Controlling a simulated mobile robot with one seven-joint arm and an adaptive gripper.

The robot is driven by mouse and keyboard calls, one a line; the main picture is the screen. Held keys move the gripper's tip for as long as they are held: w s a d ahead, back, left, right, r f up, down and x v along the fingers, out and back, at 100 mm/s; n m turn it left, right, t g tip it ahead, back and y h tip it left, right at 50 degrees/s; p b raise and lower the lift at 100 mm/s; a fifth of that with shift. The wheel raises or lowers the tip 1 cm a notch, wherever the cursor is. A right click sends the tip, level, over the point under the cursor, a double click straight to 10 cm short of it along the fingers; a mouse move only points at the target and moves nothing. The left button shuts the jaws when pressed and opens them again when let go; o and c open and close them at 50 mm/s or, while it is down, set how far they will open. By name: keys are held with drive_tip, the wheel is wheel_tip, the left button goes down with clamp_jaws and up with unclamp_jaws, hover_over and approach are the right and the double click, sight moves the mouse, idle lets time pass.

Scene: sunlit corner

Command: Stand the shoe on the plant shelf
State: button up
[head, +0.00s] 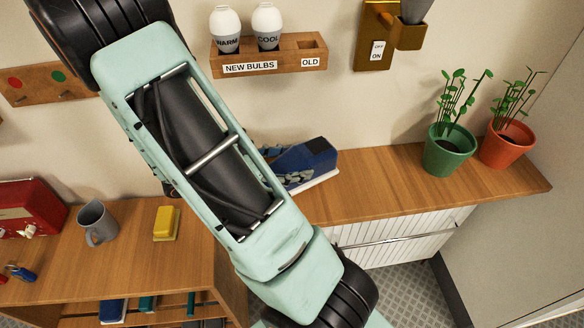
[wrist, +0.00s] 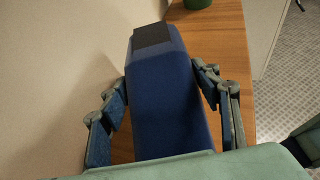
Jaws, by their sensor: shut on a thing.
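The blue shoe (head: 306,160), with a dark patch at one end and a pale sole, shows beside my arm in the head view. It is sole down, at the wooden plant shelf (head: 400,190); I cannot tell whether the sole touches the wood. In the wrist view the shoe (wrist: 165,90) lies between the two fingers of my gripper (wrist: 165,112), which is shut on it. A green pot (head: 449,152) and an orange pot (head: 506,146) with plants stand on the shelf's right part.
A bulb rack (head: 270,62) and a brass switch plate (head: 374,30) are on the wall above. A grey mug (head: 97,224), a yellow block (head: 166,223) and a red box (head: 28,208) stand on the left wooden top. Shelf wood between shoe and green pot is clear.

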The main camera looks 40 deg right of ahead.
drive_tip(key=shift+w+f, duration=0.1)
drive_tip(key=shift+f, duration=1.1)
drive_tip(key=shift+f, duration=0.1)
drive_tip(key=o, duration=1.4)
drive_tip(key=shift+a, duration=0.1)
drive_tip(key=shift+r, duration=0.2)
drive_tip(key=b+v, duration=0.1)
drive_tip(key=v, duration=1.1)
drive_tip(key=shift+f+b, duration=0.15)
drive_tip(key=shift+b, duration=0.15)
